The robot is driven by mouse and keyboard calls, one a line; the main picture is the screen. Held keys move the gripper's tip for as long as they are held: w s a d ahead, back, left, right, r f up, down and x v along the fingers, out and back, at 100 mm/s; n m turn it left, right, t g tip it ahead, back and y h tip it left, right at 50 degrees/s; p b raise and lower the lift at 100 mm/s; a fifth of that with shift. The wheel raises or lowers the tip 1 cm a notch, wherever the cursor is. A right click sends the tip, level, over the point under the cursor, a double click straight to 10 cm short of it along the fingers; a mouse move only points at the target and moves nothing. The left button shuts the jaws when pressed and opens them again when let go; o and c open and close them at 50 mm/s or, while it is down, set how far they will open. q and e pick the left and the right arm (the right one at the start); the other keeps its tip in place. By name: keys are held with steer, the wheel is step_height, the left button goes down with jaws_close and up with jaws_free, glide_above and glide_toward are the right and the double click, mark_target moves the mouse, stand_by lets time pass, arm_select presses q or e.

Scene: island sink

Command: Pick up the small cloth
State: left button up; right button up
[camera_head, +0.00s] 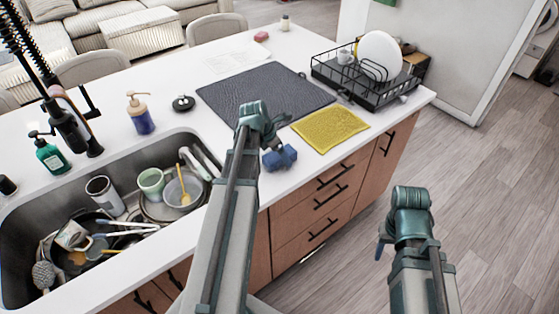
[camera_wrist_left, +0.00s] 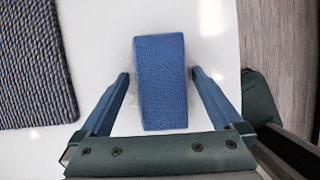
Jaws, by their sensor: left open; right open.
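A small blue textured block-shaped cloth (camera_wrist_left: 161,85) lies on the white countertop in the left wrist view. My left gripper (camera_wrist_left: 160,78) is open, with one finger on each side of it. Gaps show between the cloth and both fingers. In the head view my left gripper (camera_head: 280,157) is low over the counter near its front edge; its blue parts make the blue cloth hard to tell apart there. A larger yellow cloth (camera_head: 330,128) lies flat just to the right. My right gripper (camera_head: 382,247) hangs over the floor beyond the counter, largely hidden by its wrist.
A dark grey mat (camera_head: 265,92) lies behind my left gripper. A black dish rack (camera_head: 365,88) with plates (camera_head: 380,52) stands at the back right. The sink (camera_head: 70,205) at left holds several dishes. A blue bottle (camera_head: 140,115) stands behind the sink.

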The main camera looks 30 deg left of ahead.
arm_select(q)
steer(key=c, duration=1.3)
steer(key=shift+r, duration=0.1)
